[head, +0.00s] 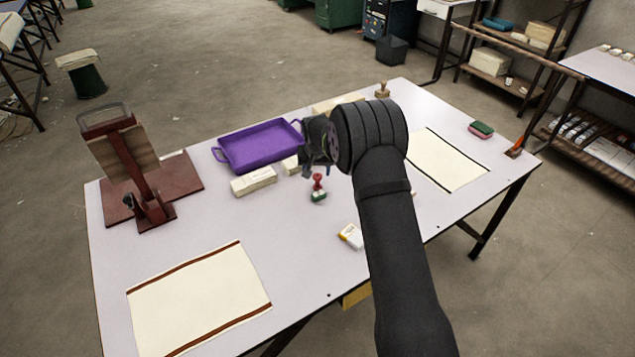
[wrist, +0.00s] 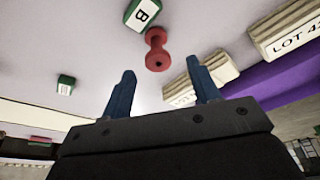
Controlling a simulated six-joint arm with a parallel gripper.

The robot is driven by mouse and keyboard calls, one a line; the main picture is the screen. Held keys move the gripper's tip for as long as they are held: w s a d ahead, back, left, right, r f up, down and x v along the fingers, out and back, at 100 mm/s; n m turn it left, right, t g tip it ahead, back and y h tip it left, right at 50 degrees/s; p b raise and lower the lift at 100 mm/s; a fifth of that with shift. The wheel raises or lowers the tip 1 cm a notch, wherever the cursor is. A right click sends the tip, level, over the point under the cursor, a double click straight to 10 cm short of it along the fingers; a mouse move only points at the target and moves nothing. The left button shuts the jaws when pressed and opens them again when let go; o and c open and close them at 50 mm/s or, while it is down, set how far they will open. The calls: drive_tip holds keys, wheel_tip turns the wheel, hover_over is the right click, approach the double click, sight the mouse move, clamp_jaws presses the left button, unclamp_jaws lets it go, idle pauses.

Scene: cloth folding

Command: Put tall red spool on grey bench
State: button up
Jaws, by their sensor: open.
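The red spool (head: 318,182) stands upright on a small green block (head: 319,196) on the light grey bench top (head: 225,220). In the wrist view the red spool (wrist: 157,50) shows just past my fingertips, about midway between them, with the green block (wrist: 142,14) marked "B" beyond it. My gripper (head: 312,171) is open and empty, close to the spool. The gripper's two blue fingers (wrist: 160,66) also show in the wrist view. Whether the fingers reach around the spool, I cannot tell.
Cream blocks (head: 254,181) and a purple tray (head: 262,146) lie left of the spool. A white-and-yellow box (head: 351,236) lies in front. A red press (head: 135,165) stands at left. Striped cloths (head: 200,300) lie at both sides. The front middle bench is mostly clear.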

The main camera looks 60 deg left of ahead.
sight(317, 176)
drive_tip(key=shift+x, duration=3.35)
drive_tip(key=shift+w, duration=0.1)
drive_tip(key=shift+c, duration=0.3)
drive_tip(key=c, duration=1.1)
drive_tip(key=shift+o, duration=0.2)
drive_tip(key=shift+r, duration=0.5)
drive_tip(key=r, duration=0.2)
drive_tip(key=d+r, duration=0.1)
drive_tip(key=r, duration=0.1)
drive_tip(key=shift+w, duration=0.35)
drive_tip(key=w+d+r, duration=0.6)
drive_tip(key=d, duration=0.2)
drive_tip(key=shift+w+d, duration=0.2)
drive_tip(key=shift+d, duration=0.05)
